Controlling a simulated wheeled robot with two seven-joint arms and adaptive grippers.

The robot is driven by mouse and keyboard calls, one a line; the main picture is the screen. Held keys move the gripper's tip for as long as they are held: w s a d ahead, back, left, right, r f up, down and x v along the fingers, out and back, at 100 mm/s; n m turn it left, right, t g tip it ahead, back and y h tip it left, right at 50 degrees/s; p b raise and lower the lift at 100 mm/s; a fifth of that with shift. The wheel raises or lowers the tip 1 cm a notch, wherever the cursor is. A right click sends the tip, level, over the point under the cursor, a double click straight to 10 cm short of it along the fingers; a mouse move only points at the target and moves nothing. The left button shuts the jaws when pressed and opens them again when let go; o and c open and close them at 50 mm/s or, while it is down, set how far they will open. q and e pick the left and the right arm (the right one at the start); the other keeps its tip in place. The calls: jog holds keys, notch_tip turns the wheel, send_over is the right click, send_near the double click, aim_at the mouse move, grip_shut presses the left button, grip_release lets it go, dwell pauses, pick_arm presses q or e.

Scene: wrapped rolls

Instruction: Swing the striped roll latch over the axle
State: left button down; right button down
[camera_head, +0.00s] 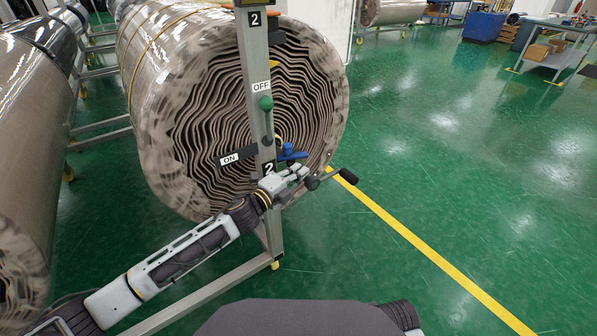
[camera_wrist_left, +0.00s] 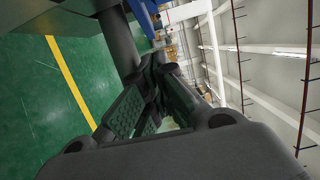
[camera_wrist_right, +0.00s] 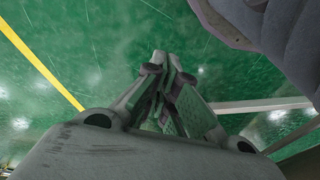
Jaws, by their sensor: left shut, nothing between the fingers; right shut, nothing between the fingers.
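The large wrapped roll (camera_head: 190,120), its end showing wavy brown and dark layers, hangs on a grey stand post (camera_head: 253,55) in the head view. A blue latch-like piece (camera_head: 288,152) sits at the post near the roll's centre, beside a black bar with an ON label (camera_head: 229,159). The axle itself is mostly hidden behind the post. My left gripper (camera_head: 300,172) is shut and empty just below the blue piece; contact cannot be told. It also shows in the left wrist view (camera_wrist_left: 160,62). My right gripper (camera_wrist_right: 165,62) is shut and empty over the floor.
A black-handled crank (camera_head: 345,176) sticks out right of my left gripper. Another roll (camera_head: 30,130) stands at left. Green floor with a yellow line (camera_head: 430,252) is clear at right.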

pick_arm(q)
jog(key=p+v, duration=0.1)
jog(key=v, duration=0.9)
jog(key=shift+s+d, duration=0.3)
pick_arm(e)
jog(key=shift+s+d+f, duration=0.15)
jog(key=shift+f, duration=0.35)
jog(key=shift+s+d+f, duration=0.1)
jog(key=shift+f, duration=0.35)
jog(key=shift+s, duration=0.15)
